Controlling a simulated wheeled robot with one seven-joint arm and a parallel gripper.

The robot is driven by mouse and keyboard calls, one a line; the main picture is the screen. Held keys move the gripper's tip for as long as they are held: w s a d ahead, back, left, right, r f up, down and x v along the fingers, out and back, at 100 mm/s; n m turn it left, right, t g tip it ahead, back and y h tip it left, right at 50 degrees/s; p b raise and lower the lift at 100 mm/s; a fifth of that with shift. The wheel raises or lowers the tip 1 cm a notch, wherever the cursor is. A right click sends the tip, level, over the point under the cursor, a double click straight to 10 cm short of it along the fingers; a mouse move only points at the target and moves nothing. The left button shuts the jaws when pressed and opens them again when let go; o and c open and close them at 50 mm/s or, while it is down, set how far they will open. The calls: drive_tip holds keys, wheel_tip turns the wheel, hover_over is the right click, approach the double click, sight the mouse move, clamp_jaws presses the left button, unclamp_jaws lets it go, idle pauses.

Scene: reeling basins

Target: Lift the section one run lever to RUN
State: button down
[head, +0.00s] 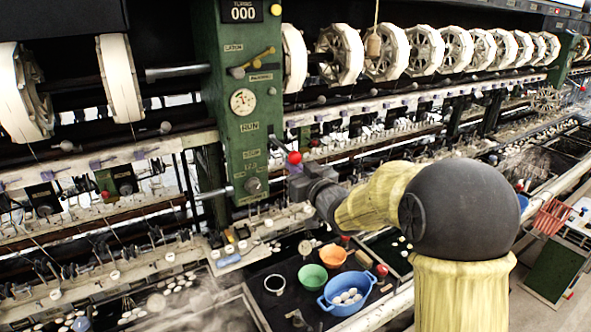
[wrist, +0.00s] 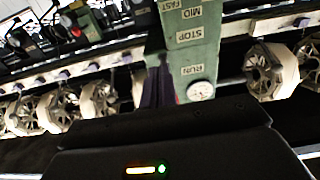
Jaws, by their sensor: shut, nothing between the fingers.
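The green control post (head: 232,100) carries a RUN label (head: 249,127) above a STOP label. A red ball knob (head: 295,157), which looks like the run lever's end, stands at the post's right side, about level with STOP. My gripper (head: 292,184) is shut and empty, just below the red knob; I cannot tell whether they touch. In the wrist view the post is upside down, with RUN (wrist: 192,70) and STOP (wrist: 190,37) readable. My dark fingers (wrist: 158,85) show together beside the post, with a sliver of red at their right edge.
White reels (head: 390,52) line the machine. Below my arm are a green bowl (head: 310,278), an orange bowl (head: 333,256) and a blue basin (head: 332,303).

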drive_tip(key=shift+r+p, duration=0.4)
drive_tip(key=shift+r, duration=0.6)
drive_tip(key=shift+f+b, duration=0.85)
drive_tip(key=shift+b, duration=0.1)
drive_tip(key=b+v, duration=0.3)
drive_tip(key=v, duration=1.3)
drive_tip(key=shift+b, duration=0.3)
